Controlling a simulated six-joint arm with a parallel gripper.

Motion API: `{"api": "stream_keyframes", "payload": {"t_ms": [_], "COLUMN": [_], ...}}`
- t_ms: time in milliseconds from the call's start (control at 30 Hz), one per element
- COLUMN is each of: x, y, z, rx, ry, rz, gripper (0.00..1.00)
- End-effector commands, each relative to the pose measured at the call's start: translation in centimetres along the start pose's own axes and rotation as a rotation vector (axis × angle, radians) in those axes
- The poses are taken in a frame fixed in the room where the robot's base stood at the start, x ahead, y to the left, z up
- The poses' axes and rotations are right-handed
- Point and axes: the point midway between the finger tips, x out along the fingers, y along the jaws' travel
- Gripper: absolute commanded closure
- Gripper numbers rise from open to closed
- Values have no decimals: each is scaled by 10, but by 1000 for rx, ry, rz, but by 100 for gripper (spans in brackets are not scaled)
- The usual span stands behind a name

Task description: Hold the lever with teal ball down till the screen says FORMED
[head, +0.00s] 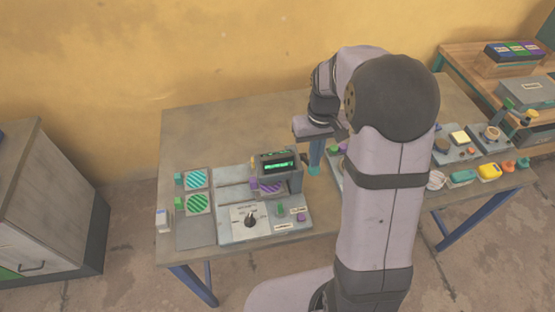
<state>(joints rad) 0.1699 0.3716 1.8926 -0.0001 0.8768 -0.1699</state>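The press (296,181) stands on the table, with a dark head and a lit screen (279,165). Its green text is too small to read. A purple striped plate (268,187) lies under the press head. My gripper (315,168) points down just right of the press head. A teal upright shape shows at its lower end; I cannot tell whether this is its fingers or part of the lever. The lever with the teal ball cannot be made out clearly. Whether the gripper is open, shut or touching the lever cannot be told.
Two striped plates, teal (196,179) and green (199,203), lie left of the press. A dial (250,221) and small green (280,210) and purple blocks sit in front. My arm hides the table's middle right. More devices and a yellow item (489,171) stand at right.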

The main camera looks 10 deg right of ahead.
Motion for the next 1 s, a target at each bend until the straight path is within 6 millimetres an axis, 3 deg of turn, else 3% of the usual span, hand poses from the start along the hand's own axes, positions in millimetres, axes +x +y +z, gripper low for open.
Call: {"api": "stream_keyframes", "payload": {"t_ms": [1000], "x": [10], "y": [0], "z": [7], "rx": [0], "ry": [-1], "rz": [0], "gripper": [100]}}
